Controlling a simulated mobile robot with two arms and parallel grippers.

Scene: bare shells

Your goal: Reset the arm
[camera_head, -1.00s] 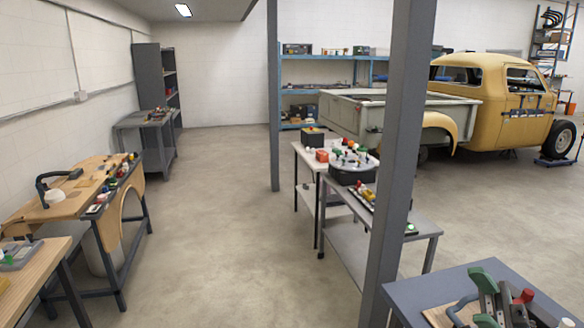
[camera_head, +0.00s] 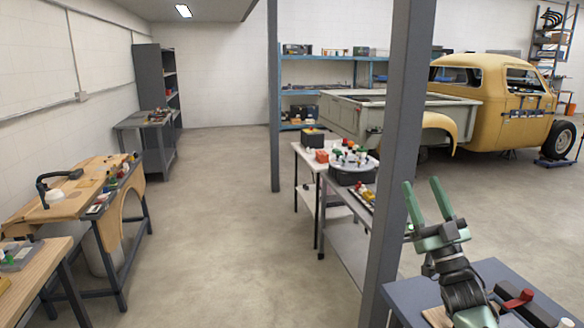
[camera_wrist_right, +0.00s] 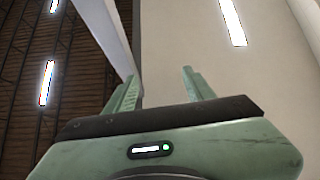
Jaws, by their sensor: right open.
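My right gripper (camera_head: 427,196) is raised above the grey table at the lower right in the head view. Its green fingers point up and are spread apart with nothing between them. In the right wrist view the open fingers (camera_wrist_right: 160,85) face the ceiling and a wall, with a pale post behind the left finger. My left gripper does not show in either view.
A grey post (camera_head: 398,150) stands close to the left of my right gripper. The grey table (camera_head: 400,292) below holds a red-handled tool (camera_head: 518,299). A cart (camera_head: 345,240) with parts stands behind the post. Workbenches (camera_head: 75,205) line the left; the floor (camera_head: 215,250) between is clear.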

